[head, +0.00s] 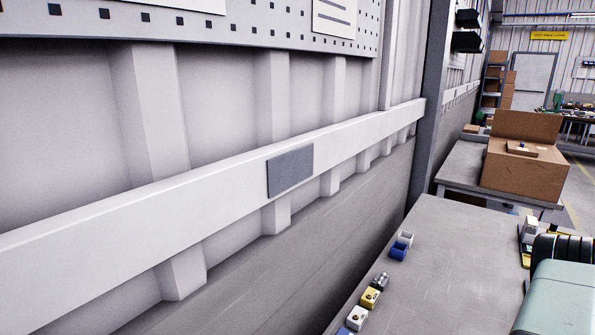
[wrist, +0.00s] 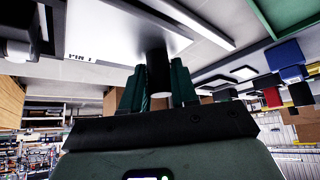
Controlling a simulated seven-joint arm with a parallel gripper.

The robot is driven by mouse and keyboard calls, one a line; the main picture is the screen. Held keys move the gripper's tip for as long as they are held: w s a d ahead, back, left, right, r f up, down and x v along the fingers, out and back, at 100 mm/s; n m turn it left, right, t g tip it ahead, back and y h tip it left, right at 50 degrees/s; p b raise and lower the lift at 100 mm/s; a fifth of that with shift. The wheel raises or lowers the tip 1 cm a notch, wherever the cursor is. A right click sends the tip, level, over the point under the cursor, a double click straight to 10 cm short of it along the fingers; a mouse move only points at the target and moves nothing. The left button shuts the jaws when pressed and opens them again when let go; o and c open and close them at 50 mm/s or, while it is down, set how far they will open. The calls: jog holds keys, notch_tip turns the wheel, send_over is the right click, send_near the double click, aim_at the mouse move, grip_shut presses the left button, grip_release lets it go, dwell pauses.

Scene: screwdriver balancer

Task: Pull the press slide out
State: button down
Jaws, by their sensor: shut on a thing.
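In the wrist view my gripper (wrist: 158,88) has its two dark green fingers on either side of a black cylindrical handle (wrist: 157,62), and it is shut on it. The handle's upper end meets a white panel (wrist: 105,30) with partly readable dark lettering, and I take this to be the press slide. The fingers hide the sides of the handle's lower part. How far the slide sits out cannot be told. The press and the fingers do not show in the head view.
A cardboard box (head: 525,165) stands on a farther table. In the wrist view, blue and red bins (wrist: 285,55) are at the right.

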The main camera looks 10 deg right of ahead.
jog(key=shift+w+d, duration=1.6)
jog(key=shift+d, duration=0.2)
jog(key=shift+w+d, duration=0.2)
jog(key=shift+w, duration=0.2)
jog(key=c, duration=0.8)
grip_release()
jog(key=shift+c, duration=0.2)
notch_tip(320, 180, up, 7)
